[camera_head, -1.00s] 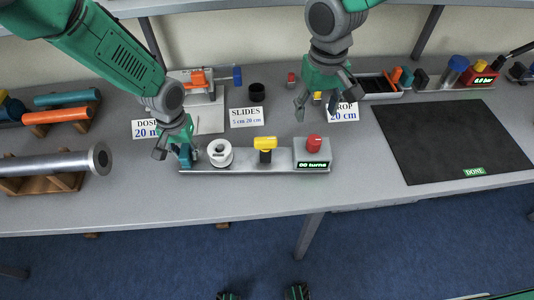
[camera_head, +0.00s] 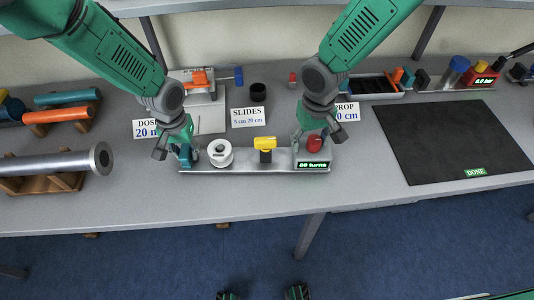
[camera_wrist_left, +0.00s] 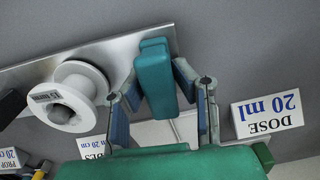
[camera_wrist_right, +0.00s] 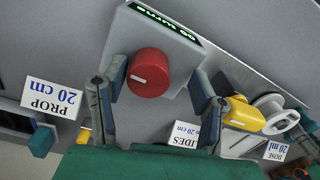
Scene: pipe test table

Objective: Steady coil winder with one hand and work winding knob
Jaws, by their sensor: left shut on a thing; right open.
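The coil winder is a long metal base (camera_head: 235,168) near the table's front edge. It carries a teal block (camera_wrist_left: 154,76) at its left end, a white spool (camera_head: 220,153), a yellow knob (camera_head: 265,143) and a grey box with a red knob (camera_wrist_right: 149,72) and a green "00 turns" display (camera_head: 313,164). My left gripper (camera_head: 176,150) is shut on the teal block, with a finger on each side in the left wrist view. My right gripper (camera_head: 315,138) is open over the red knob. In the right wrist view its fingers stand apart on either side of the knob.
A black mat (camera_head: 450,140) with a DONE label lies to the right. Label cards, including SLIDES (camera_head: 248,117), stand behind the winder. A metal pipe (camera_head: 50,163) rests on wooden supports at left. Several tools line the back.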

